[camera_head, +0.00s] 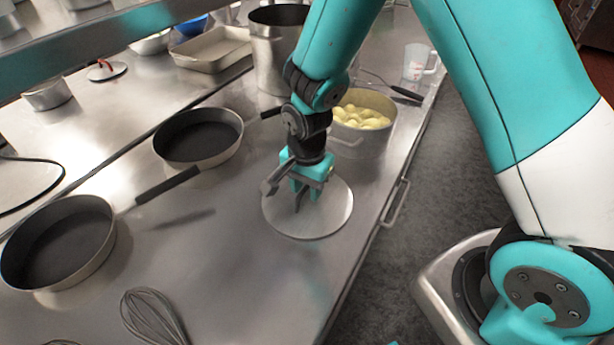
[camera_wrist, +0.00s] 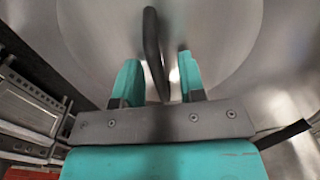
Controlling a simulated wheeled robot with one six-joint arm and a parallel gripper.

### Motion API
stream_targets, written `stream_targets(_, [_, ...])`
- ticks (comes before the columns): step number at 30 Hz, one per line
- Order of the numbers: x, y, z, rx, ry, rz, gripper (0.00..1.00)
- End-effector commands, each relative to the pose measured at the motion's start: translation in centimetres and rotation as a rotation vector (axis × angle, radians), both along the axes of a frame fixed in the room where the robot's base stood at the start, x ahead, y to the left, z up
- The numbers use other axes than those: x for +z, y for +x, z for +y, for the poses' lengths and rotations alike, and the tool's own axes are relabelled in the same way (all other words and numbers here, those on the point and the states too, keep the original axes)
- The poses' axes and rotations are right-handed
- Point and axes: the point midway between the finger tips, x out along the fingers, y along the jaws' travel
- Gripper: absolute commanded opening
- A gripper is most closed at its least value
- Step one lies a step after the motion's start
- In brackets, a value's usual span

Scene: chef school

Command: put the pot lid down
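The pot lid (camera_head: 335,214) is a flat round metal disc at the counter's right edge, below my gripper (camera_head: 306,196). It looks level and appears to rest on the counter, though its underside is hidden. In the wrist view the lid (camera_wrist: 222,40) fills the upper middle, with its dark bar handle (camera_wrist: 152,45) between the two teal fingers of my gripper (camera_wrist: 160,75). A gap shows on both sides of the handle, so the fingers stand open around it without visibly gripping it.
A pot with yellow potatoes (camera_head: 362,118) stands just behind the lid. A frying pan (camera_head: 198,138) is at the left, another pan (camera_head: 60,243) and a whisk (camera_head: 152,316) are nearer. A tall pot (camera_head: 272,60) stands behind. The counter (camera_head: 235,265) left of the lid is clear.

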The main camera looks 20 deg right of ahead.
Motion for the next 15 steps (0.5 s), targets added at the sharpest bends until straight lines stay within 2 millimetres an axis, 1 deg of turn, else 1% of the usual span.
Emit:
stream_targets(5, [2.4,0.1,0.0,0.0,0.002,-0.006,0.37])
stream_targets(12, [7.8,0.1,0.0,0.0,0.002,-0.007,0.37])
stream_targets(15, [9.6,0.1,0.0,0.0,0.002,-0.006,0.37])
